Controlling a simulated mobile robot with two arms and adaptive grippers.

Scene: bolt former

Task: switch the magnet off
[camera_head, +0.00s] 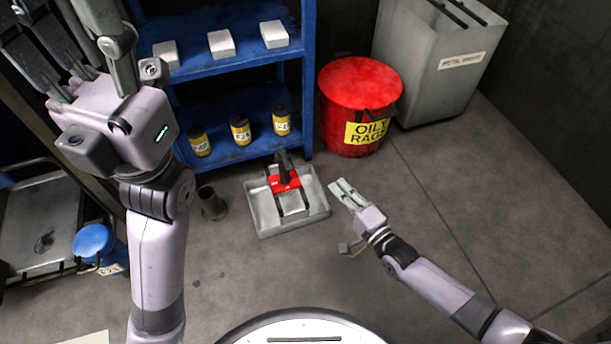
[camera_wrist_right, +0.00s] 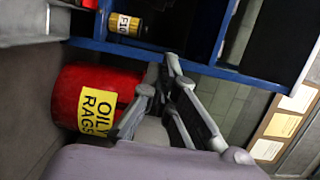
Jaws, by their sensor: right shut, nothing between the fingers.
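The magnet (camera_head: 284,182), a red block with a dark upright handle, sits in a shallow grey metal tray (camera_head: 259,221) on the floor. Whether it is on or off cannot be told. My right gripper (camera_head: 340,188) is shut and empty, to the right of the tray and apart from the magnet. In the right wrist view its fingers (camera_wrist_right: 172,65) point towards the blue shelf; the magnet is not seen there. My left gripper (camera_head: 72,42) is at the upper left with its fingers spread, empty and far from the magnet.
A blue shelf (camera_head: 235,70) with white boxes and yellow cans stands behind the tray. A red oily-rags bin (camera_head: 361,88) is behind my right gripper. A dark cup (camera_head: 212,205) stands left of the tray. A grey metal bin (camera_head: 435,70) is at the back right. Floor at right is clear.

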